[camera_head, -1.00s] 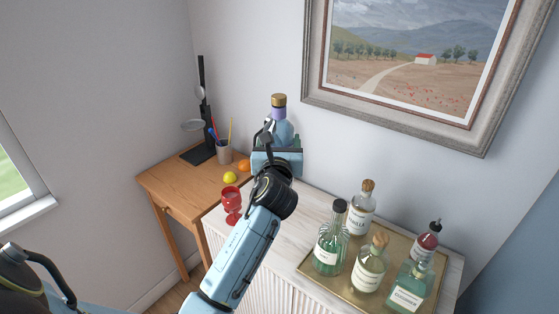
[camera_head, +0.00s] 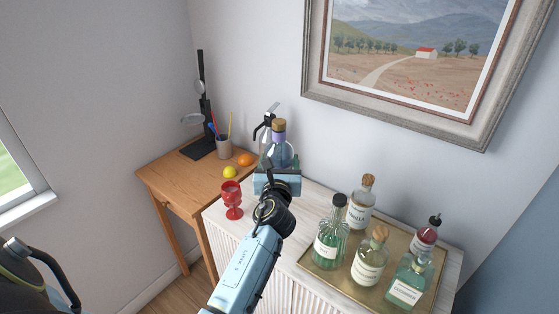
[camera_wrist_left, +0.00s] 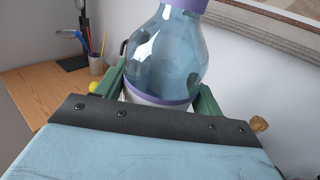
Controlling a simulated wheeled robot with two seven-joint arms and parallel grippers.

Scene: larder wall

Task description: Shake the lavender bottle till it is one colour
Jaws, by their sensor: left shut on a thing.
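The lavender bottle (camera_head: 282,155) has a cork stopper, a lavender neck band and a see-through blue-grey body. It is upright at the back left end of the white cabinet. My left gripper (camera_head: 278,178) is shut on its lower part, and the arm hides its base, so I cannot tell whether it touches the top. In the left wrist view the bottle (camera_wrist_left: 165,55) stands between the green fingers (camera_wrist_left: 160,92). Its body looks an even blue-grey there, above a lavender ring and a pale lower band. My right gripper is not in view.
A clear bottle with a black spray-like top (camera_head: 267,133) stands close behind. A red goblet (camera_head: 232,199) is left of my wrist. A gold tray (camera_head: 318,279) with several bottles is to the right. A wooden desk (camera_head: 178,182) holds a lemon, an orange, a pen cup and a lamp.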

